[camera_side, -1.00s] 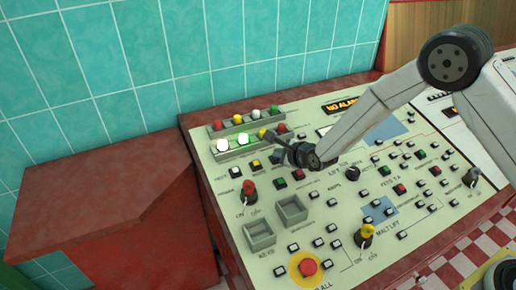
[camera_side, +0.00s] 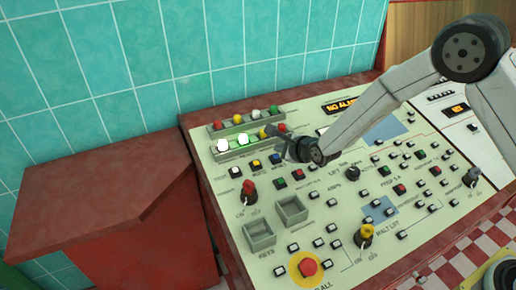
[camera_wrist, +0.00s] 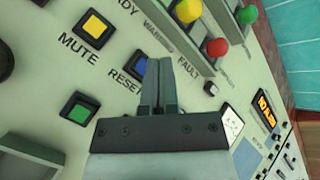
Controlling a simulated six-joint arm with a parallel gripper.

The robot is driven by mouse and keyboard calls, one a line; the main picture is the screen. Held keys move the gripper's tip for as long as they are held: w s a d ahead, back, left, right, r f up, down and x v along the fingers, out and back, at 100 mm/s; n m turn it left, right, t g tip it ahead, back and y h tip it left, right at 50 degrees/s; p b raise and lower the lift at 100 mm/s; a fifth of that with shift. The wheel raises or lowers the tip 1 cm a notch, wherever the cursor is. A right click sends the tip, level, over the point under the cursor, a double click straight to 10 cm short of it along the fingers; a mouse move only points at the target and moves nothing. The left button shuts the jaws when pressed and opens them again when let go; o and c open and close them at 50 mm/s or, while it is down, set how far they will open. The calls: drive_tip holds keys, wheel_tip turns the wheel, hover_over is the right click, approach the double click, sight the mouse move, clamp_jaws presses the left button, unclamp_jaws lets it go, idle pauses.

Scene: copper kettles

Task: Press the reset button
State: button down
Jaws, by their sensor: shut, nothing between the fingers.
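The reset button is a small blue square push button in a dark frame, beside the word RESET. In the wrist view the blue button (camera_wrist: 140,67) is partly hidden behind my fingers. In the side view the blue button (camera_side: 275,159) sits in a row with white and yellow buttons. My gripper (camera_wrist: 159,62) is shut and empty, its two dark fingers together beside and over the button's edge. In the side view my gripper (camera_side: 268,130) is above the panel near the lamp rows. I cannot tell whether the fingertips touch anything.
The yellow mute button (camera_wrist: 94,26) and a green button (camera_wrist: 80,112) lie left of my fingers. Raised lamp strips with a red lamp (camera_wrist: 216,46) stand close on the other side. A red emergency button (camera_side: 308,267) is at the panel's front.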

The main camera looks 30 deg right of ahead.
drive_tip(key=r, duration=0.2)
drive_tip(key=s+r, duration=0.1)
drive_tip(key=r, duration=0.1)
idle(0.3)
idle(0.7)
drive_tip(key=s+d+r+n+g+h, duration=0.1)
drive_tip(key=s+d+n+g, duration=0.3)
drive_tip(key=s+d+n, duration=0.3)
drive_tip(key=s+d+r+n+g+h, duration=0.1)
drive_tip(key=s+d+n+g, duration=0.3)
drive_tip(key=s+n, duration=1.3)
drive_tip(key=shift+s+d+r+g, duration=0.3)
drive_tip(key=shift+s+d+r, duration=0.3)
drive_tip(key=shift+s+d, duration=1.1)
drive_tip(key=shift+s+a, duration=0.1)
drive_tip(key=shift+a, duration=0.1)
